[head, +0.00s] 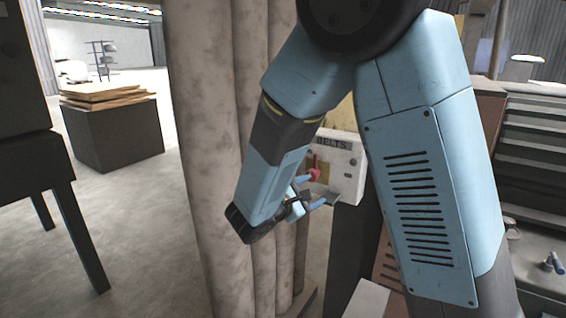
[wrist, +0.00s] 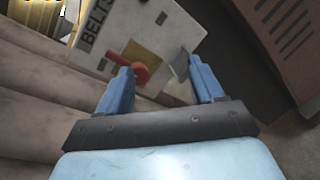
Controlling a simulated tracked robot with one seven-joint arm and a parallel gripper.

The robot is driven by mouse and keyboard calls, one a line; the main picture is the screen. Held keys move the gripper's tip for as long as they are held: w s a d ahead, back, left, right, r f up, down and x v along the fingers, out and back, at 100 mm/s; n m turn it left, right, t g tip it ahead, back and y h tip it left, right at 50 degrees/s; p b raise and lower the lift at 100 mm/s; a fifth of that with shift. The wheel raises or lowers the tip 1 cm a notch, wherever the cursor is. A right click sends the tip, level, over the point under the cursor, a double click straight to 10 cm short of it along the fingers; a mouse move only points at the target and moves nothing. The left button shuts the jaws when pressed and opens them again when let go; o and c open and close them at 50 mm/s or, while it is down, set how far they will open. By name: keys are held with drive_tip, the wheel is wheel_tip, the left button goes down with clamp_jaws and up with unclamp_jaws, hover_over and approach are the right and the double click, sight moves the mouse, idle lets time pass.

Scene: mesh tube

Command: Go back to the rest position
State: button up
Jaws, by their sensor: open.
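My gripper (wrist: 160,84) is open, with its two blue fingers apart and nothing held between them. In the wrist view it points at a white box labelled BELTS (wrist: 150,30), which has a red knob or handle (wrist: 133,67) between and beyond the fingertips. In the head view my gripper (head: 312,193) is low, in front of the same BELTS box (head: 345,160), close to the red handle (head: 314,174). I cannot tell whether a finger touches the handle. My blue arm hides part of the box.
Thick, stained vertical pipes (head: 205,130) stand just left of my arm. A dark cabinet with a vented panel (wrist: 290,35) is at the right of the wrist view. A dark table (head: 25,160) and a block with stacked boards (head: 115,135) stand left. Open floor (head: 135,230) lies between.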

drive_tip(key=s+d+r+m+g+y, duration=0.35)
drive_tip(key=s+d+m+g, duration=0.75)
drive_tip(key=d, duration=0.6)
drive_tip(key=s+a+r+m+t+y, duration=0.1)
drive_tip(key=s+r+m+t+y, duration=0.3)
drive_tip(key=s+r+m+y, duration=0.3)
drive_tip(key=s+m+y, duration=0.1)
drive_tip(key=s, duration=0.4)
drive_tip(key=shift+s+r+t, duration=0.3)
drive_tip(key=shift+s+r, duration=0.05)
